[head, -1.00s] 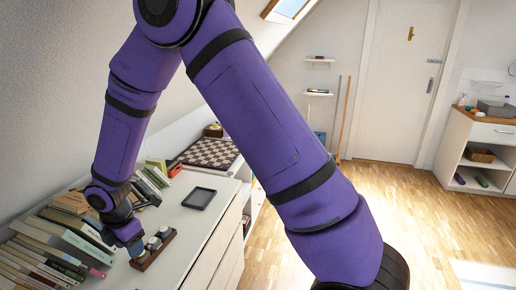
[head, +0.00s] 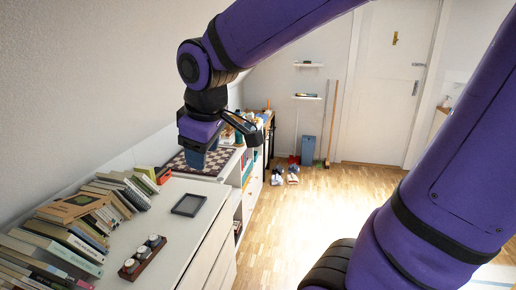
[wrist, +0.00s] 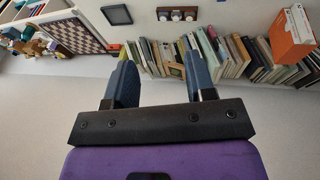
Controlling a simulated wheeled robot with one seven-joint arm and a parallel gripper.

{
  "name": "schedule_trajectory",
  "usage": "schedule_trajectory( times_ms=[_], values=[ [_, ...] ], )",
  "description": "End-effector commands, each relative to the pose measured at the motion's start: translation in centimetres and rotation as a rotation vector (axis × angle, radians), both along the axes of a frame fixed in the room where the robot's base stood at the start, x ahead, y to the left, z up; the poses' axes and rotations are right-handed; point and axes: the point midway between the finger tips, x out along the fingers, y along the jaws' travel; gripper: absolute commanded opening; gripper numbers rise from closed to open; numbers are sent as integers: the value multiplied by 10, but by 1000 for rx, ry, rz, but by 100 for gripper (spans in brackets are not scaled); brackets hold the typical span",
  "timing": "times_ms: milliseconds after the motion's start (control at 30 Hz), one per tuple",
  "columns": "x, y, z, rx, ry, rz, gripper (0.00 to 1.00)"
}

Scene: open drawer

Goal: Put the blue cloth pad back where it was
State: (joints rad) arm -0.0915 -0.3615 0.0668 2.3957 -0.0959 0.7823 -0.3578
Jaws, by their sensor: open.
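I cannot make out a blue cloth pad in either view. My gripper (head: 197,160) is raised over the cabinet, in front of the checkered board in the head view. In the wrist view its two blue-grey fingers (wrist: 160,82) stand apart with nothing between them. A dark square tray (head: 188,205) lies on the white cabinet top and looks empty; it also shows in the wrist view (wrist: 117,15). A reddish-brown holder (head: 134,268) with three round-topped items stands nearer the front of the cabinet.
Rows of books (head: 62,235) fill the wall side of the cabinet. A checkered board (head: 222,160) lies farther back, with small objects beyond it. An orange box (wrist: 291,36) stands by the books.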

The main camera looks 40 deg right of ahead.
Motion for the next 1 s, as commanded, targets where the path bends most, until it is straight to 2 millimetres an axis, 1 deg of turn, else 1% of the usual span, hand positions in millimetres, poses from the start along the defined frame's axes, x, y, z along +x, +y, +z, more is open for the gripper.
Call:
schedule_trajectory(
  times_ms=[33, 200, 300, 433, 500, 600, 1000],
  values=[
    [-15, -7, 8, 25, -22, -60, 50],
    [-60, -25, 24, 122, -76, -268, 50],
    [-84, -32, 28, 176, -100, -371, 50],
    [-105, -37, 30, 230, -122, -465, 50],
    [-112, -38, 30, 249, -128, -496, 50],
    [-117, -39, 30, 262, -132, -519, 50],
    [-118, -39, 30, 264, -132, -521, 50]
  ],
)
